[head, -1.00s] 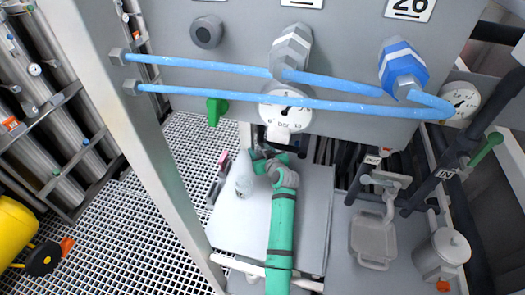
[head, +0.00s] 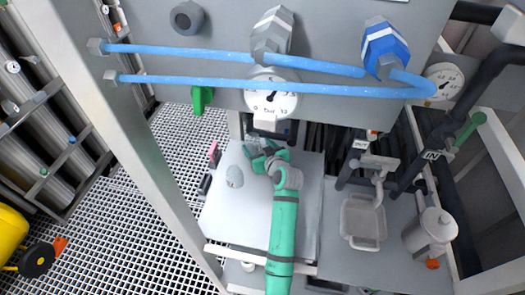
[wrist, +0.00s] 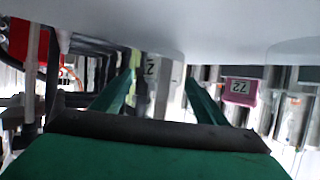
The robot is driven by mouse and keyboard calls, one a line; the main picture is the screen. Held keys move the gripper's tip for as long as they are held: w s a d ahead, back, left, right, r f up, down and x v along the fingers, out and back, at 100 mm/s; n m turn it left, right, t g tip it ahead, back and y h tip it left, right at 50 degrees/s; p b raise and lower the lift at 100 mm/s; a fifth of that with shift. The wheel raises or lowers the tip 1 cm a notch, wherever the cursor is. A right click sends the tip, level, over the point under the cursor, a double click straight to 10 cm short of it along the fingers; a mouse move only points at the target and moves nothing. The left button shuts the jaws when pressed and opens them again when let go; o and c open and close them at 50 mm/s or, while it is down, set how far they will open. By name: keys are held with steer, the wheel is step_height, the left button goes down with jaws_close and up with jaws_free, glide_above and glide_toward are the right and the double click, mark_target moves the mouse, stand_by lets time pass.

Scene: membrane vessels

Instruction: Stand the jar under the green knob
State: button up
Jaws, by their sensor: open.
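The pale grey, rounded thing (head: 234,177) on the left of the light grey shelf (head: 228,222) looks like the jar; its details are too small to tell. My gripper (head: 262,155) is open at the back of the shelf, right of and slightly behind it, apart from it. The green knob (head: 201,98) sticks out below the grey panel's lower edge, to the left of the gauge and left of the gripper. In the wrist view, my green fingers (wrist: 158,98) stand apart; I cannot tell whether anything lies between them. A pale surface fills the top.
A white gauge (head: 271,97) hangs just above my gripper, and blue hoses (head: 250,86) cross the panel. A grey post (head: 120,130) stands left. A pink item (head: 214,152) is beside the shelf; a grey basin (head: 362,220) and a lidded can (head: 430,232) are right.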

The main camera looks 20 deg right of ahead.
mark_target(257, 146)
steer(key=shift+v, duration=2.4)
